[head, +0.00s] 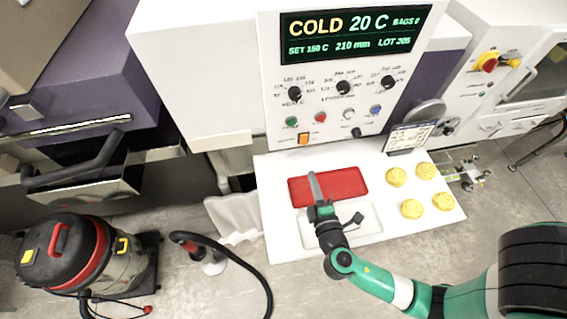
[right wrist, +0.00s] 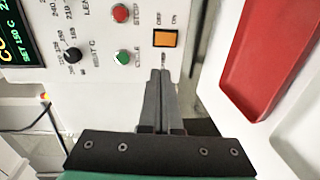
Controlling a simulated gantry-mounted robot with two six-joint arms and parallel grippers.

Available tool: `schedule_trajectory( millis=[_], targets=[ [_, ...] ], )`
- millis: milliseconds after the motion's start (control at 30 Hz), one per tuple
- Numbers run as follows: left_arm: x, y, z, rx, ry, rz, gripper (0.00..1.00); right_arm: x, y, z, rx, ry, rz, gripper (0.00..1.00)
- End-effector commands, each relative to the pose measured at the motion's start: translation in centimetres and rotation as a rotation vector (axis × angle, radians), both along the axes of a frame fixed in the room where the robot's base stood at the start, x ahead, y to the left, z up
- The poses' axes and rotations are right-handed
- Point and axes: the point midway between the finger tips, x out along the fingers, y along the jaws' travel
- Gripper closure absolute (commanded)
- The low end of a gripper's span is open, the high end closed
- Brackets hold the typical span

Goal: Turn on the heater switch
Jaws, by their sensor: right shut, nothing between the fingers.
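The heater switch (head: 304,139) is an orange rocker at the lower left of the white control panel (head: 280,88). It also shows in the right wrist view (right wrist: 166,38), lit orange in a dark frame, with OFF and ON labels beside it. Which side is pressed in I cannot tell. My right gripper (head: 313,178) is shut and empty, over the red tray in the head view. In the right wrist view its fingertips (right wrist: 160,75) point toward the switch, with a visible gap in the picture. The display (head: 355,33) reads COLD 20 C. My left gripper is not in view.
Green (head: 291,121), red (head: 320,117), white and blue buttons and several black knobs sit near the switch. Below are a red tray (head: 350,184) and several yellow pieces (head: 411,208) on a white surface. A vacuum cleaner (head: 75,255) stands at left.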

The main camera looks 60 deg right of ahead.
Motion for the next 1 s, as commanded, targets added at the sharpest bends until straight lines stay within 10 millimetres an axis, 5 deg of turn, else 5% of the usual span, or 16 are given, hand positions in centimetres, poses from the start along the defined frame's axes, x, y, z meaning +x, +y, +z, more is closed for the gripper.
schedule_trajectory(
  millis=[33, 100, 567, 1000],
  targets=[
    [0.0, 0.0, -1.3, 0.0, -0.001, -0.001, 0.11, -0.9, 0.0, -2.1, -0.002, 0.026, 0.003, 1.0],
    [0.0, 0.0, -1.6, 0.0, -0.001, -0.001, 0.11, -1.3, 0.0, -2.7, -0.003, 0.037, 0.005, 1.0],
    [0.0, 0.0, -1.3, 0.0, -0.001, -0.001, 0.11, -0.7, -0.4, -2.4, 0.0, 0.031, 0.003, 1.0],
    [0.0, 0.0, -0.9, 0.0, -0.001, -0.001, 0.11, 4.8, -6.6, -3.3, 0.0, 0.03, -0.001, 1.0]
  ],
)
